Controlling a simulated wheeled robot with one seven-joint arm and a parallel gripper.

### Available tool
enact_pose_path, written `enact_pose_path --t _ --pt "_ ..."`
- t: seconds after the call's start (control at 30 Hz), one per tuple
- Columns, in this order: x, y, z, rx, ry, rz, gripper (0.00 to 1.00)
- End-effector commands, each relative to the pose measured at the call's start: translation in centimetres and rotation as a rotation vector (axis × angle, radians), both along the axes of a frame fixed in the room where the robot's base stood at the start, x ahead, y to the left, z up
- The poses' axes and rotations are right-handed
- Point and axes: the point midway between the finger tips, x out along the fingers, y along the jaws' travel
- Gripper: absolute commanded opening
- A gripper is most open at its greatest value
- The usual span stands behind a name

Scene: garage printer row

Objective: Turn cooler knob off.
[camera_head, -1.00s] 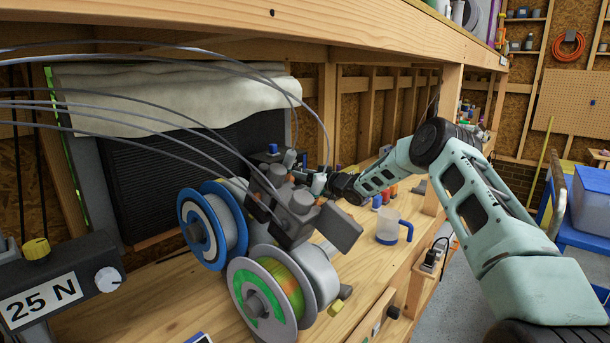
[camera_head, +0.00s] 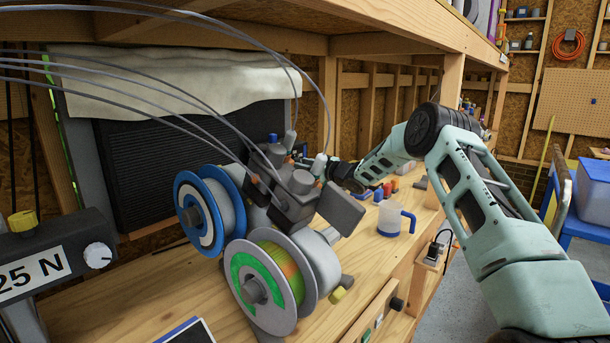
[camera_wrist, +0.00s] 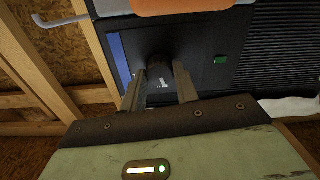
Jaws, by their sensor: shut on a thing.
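The cooler is a dark ribbed panel (camera_head: 165,165) at the back left of the bench in the head view; its ribs (camera_wrist: 285,55) also show at the right of the wrist view. In the wrist view a round dark knob (camera_wrist: 158,63) with a white mark sits on the cooler's black control panel (camera_wrist: 205,45). My gripper (camera_wrist: 160,79) has a finger on each side of the knob and is shut on it. In the head view my gripper's fingers are mostly hidden behind the filament holder, so the knob is not visible there.
Filament spools (camera_head: 265,285) and a grey holder (camera_head: 295,205) with curved tubes stand in front of the cooler. A pale cloth (camera_head: 180,85) hangs over its top. A green button (camera_wrist: 221,60) is beside the knob.

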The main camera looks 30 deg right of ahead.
Motion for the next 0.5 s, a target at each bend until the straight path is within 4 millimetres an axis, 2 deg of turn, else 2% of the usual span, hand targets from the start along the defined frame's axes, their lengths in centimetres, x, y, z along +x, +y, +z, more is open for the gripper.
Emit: enact_pose_path --t 0.03,0.5 --pt "0.03 0.13 -0.57 -0.043 -0.019 0.001 0.07" --pt "-0.01 0.1 -0.47 -0.443 -0.163 0.001 0.07"
